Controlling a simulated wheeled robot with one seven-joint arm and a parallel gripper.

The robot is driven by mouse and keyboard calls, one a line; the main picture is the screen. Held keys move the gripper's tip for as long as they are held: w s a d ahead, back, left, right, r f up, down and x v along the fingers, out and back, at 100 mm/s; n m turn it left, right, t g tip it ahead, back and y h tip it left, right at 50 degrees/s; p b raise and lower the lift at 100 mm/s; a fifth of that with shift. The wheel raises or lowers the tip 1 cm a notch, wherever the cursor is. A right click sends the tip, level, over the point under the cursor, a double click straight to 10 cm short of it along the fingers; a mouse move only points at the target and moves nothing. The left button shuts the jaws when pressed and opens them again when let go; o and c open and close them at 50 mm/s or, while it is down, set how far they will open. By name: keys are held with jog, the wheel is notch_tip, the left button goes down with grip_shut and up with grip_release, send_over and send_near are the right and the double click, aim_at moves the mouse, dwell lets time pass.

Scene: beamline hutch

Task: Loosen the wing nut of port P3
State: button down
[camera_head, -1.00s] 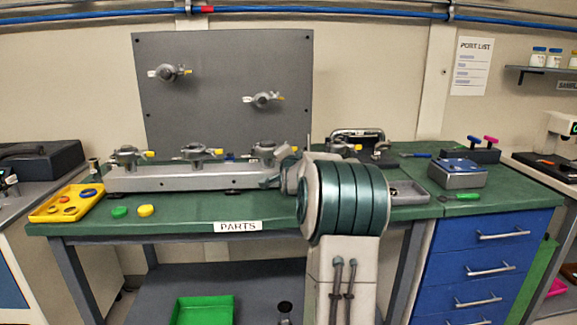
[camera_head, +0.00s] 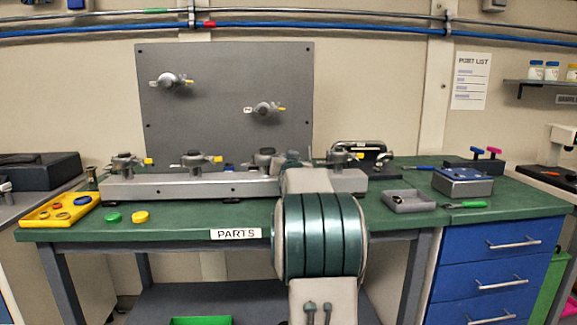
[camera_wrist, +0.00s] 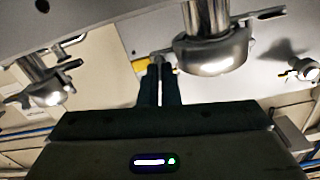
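Several ports with metal clamps and yellow-tipped wing nuts stand on a long grey rail (camera_head: 150,186) on the green bench. Two more are on the grey wall panel (camera_head: 225,85). Port names are not legible, so I cannot tell which is P3. My arm is in front of the third rail clamp (camera_head: 264,158) and hides its yellow tip and my gripper in the head view. In the wrist view, the fingers of my gripper (camera_wrist: 161,66) are close together beside a round clamp (camera_wrist: 215,52). A yellow tip (camera_wrist: 140,65) shows just left of them. Whether they grip the wing nut is unclear.
A yellow tray (camera_head: 38,214) with rings, green and yellow caps (camera_head: 140,217), a grey tray (camera_head: 408,203) and a blue-topped box (camera_head: 462,181) lie on the bench.

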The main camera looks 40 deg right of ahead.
jog(key=shift+r+n, duration=0.15)
jog(key=shift+n, duration=0.35)
jog(key=c, duration=1.6)
grip_release()
jog(key=shift+c, duration=0.2)
